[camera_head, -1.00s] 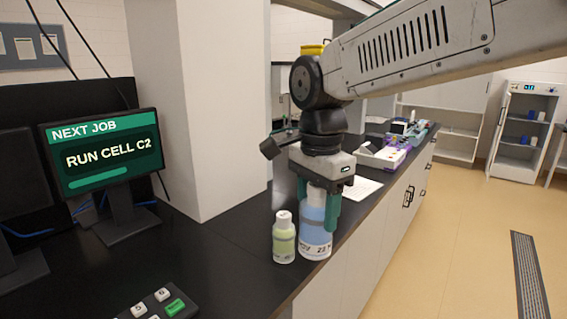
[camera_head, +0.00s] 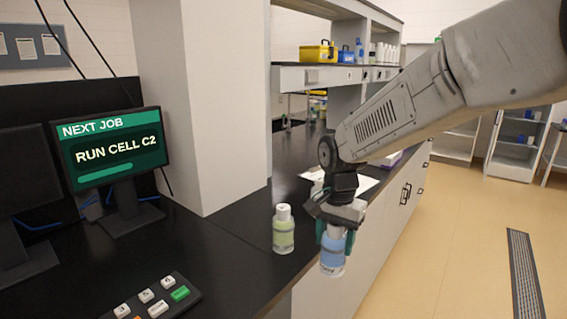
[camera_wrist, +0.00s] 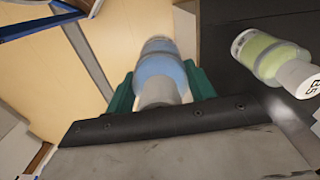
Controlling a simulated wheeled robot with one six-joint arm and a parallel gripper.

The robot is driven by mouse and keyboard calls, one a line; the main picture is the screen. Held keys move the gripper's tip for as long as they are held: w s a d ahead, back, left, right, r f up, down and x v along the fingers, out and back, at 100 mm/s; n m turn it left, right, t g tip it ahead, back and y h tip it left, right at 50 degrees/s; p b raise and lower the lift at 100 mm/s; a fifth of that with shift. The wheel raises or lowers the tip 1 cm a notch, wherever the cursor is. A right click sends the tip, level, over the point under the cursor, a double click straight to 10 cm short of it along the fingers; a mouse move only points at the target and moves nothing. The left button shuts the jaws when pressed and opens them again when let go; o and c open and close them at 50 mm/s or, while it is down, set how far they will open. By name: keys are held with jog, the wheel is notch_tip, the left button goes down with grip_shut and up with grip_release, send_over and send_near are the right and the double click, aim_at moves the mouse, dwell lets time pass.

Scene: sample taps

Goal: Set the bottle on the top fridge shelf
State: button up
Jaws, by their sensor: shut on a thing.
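A bottle of blue liquid (camera_head: 332,254) is held in my gripper (camera_head: 337,238), off the counter and out past its front edge. In the wrist view the blue bottle (camera_wrist: 160,68) sits between the green fingers of my gripper (camera_wrist: 161,88), with the floor beyond it. A bottle of yellow-green liquid (camera_head: 283,230) with a white cap stands upright on the black counter, left of my gripper; it also shows in the wrist view (camera_wrist: 268,54). A white fridge-like cabinet (camera_head: 514,145) with shelves and small blue and white items stands far off at the right.
The black counter (camera_head: 235,262) carries a monitor (camera_head: 112,150) and a keypad (camera_head: 155,300) at the left. Shelving with a yellow box (camera_head: 318,52) stands behind. The tan floor (camera_head: 450,240) at the right is open, with a dark floor grating (camera_head: 525,275).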

jog(key=w+d+f+n, duration=0.3)
jog(key=d+f, duration=0.5)
jog(key=f, duration=0.5)
jog(key=shift+w+f+n, duration=0.15)
jog(key=shift+w+n, duration=0.15)
jog(key=shift+w, duration=0.1)
jog(key=d+f+n, duration=0.1)
jog(key=d+f, duration=0.1)
jog(key=f, duration=0.1)
jog(key=d+f+n, duration=0.1)
jog(key=d+f, duration=0.1)
jog(key=f, duration=0.1)
jog(key=d+f+n, duration=0.1)
jog(key=d+f, duration=0.2)
jog(key=f, duration=0.1)
jog(key=shift+d+f, duration=0.1)
jog(key=shift+c, duration=0.2)
